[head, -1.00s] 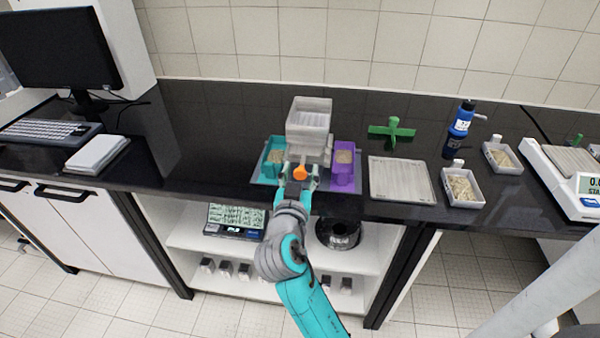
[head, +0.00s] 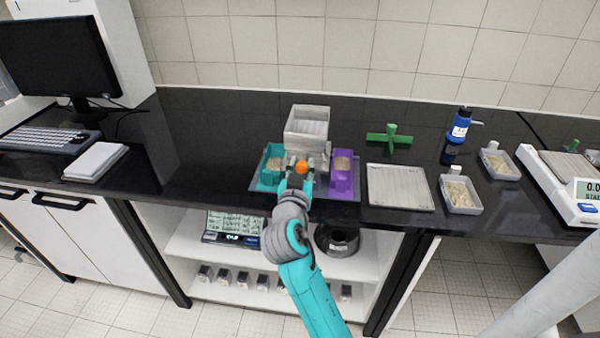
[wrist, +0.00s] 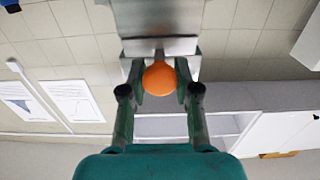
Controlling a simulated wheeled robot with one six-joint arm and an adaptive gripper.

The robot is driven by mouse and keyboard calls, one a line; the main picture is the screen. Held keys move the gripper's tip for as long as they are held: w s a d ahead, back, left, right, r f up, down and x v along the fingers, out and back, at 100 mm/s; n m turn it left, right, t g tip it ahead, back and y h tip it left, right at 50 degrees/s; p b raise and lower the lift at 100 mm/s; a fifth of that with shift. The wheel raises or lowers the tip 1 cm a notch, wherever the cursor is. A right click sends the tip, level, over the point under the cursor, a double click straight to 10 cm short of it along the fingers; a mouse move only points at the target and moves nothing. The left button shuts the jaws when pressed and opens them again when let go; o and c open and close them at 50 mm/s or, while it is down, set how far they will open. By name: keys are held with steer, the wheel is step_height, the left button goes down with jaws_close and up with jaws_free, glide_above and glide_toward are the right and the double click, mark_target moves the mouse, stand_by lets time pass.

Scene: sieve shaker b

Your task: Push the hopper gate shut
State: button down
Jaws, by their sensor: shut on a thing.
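The hopper (head: 307,124) is a pale grey open-topped box on the dark counter, between a teal bin (head: 270,167) and a purple bin (head: 343,176). An orange ball-shaped knob (head: 301,167) shows at its front, low down. In the wrist view the orange knob (wrist: 159,78) sits on a short stem in front of the grey metal gate (wrist: 160,46). My gripper (head: 299,177) is at the hopper's front. In the wrist view my gripper (wrist: 160,82) has its fingertips on both sides of the knob, shut on it. How far the gate stands out is hard to tell.
Both bins hold grainy material and stand on a grey tray (head: 318,192). To the right are a green cross-shaped piece (head: 390,139), a flat pale tray (head: 400,187), small sample trays (head: 460,194), a blue bottle (head: 459,125) and a scale (head: 560,185).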

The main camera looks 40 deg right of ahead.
steer(key=shift+w, duration=0.1)
steer(key=c, duration=0.8)
jaws_free()
steer(key=shift+d, duration=0.1)
steer(key=shift+c, duration=0.2)
steer(key=v, duration=1.2)
